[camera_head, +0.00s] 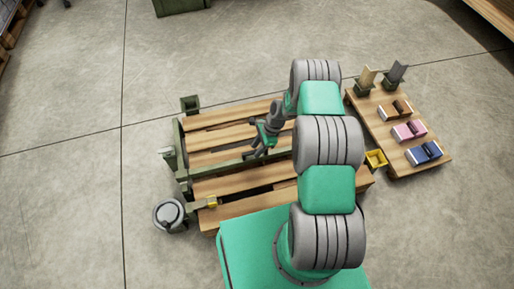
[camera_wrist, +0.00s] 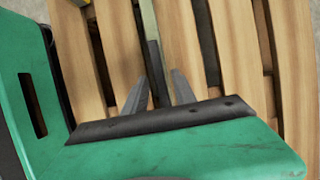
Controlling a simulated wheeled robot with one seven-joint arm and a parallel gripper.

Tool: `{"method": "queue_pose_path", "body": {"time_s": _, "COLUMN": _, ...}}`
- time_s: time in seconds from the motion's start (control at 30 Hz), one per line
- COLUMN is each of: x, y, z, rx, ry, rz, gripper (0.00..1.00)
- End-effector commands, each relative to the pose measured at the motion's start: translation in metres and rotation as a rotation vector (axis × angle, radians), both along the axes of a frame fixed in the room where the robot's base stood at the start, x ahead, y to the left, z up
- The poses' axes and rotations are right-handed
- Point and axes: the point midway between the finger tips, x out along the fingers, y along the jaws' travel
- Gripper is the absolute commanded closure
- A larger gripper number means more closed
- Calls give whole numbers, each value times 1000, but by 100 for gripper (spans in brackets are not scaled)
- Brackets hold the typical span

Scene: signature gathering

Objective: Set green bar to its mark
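A long dark green bar (camera_head: 225,165) lies across the wooden pallet table (camera_head: 240,208) in the head view, running from the green side frame toward my arm. It also shows in the wrist view (camera_wrist: 150,30), running up from between my fingers, pale green above and dark lower down. My gripper (camera_head: 259,153) is over the bar; in the wrist view my two grey fingers (camera_wrist: 158,92) stand apart, one on each side of it, with gaps visible. My arm hides the bar's right end. I cannot pick out its mark.
A green frame (camera_head: 179,145) with posts lines the table's left edge, with a yellow piece (camera_head: 212,201) near the front. A grey round canister (camera_head: 168,214) stands on the floor. A smaller table (camera_head: 397,166) at right holds several coloured blocks; a yellow box (camera_head: 376,159) sits beside it.

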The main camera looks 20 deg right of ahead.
Motion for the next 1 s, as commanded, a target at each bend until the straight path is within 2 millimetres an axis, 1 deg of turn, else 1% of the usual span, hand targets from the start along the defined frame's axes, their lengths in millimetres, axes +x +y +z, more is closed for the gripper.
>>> {"method": "queue_pose_path", "body": {"time_s": 0.23, "x": 0, "y": 0, "z": 0, "rx": 0, "ry": 0, "rz": 0, "gripper": 64}}
{"method": "queue_pose_path", "body": {"time_s": 0.3, "x": 0, "y": -1, "z": 3, "rx": 0, "ry": -1, "rz": 0, "gripper": 64}}
{"method": "queue_pose_path", "body": {"time_s": 0.37, "x": 1, "y": -4, "z": 10, "rx": -1, "ry": -2, "rz": -1, "gripper": 64}}
{"method": "queue_pose_path", "body": {"time_s": 0.6, "x": 1, "y": -22, "z": 56, "rx": 0, "ry": -1, "rz": -2, "gripper": 64}}
{"method": "queue_pose_path", "body": {"time_s": 0.7, "x": 0, "y": -27, "z": 68, "rx": 0, "ry": -1, "rz": -1, "gripper": 64}}
{"method": "queue_pose_path", "body": {"time_s": 0.8, "x": -1, "y": -30, "z": 72, "rx": 0, "ry": 1, "rz": -1, "gripper": 64}}
{"method": "queue_pose_path", "body": {"time_s": 1.0, "x": 0, "y": -30, "z": 72, "rx": 0, "ry": 1, "rz": 0, "gripper": 64}}
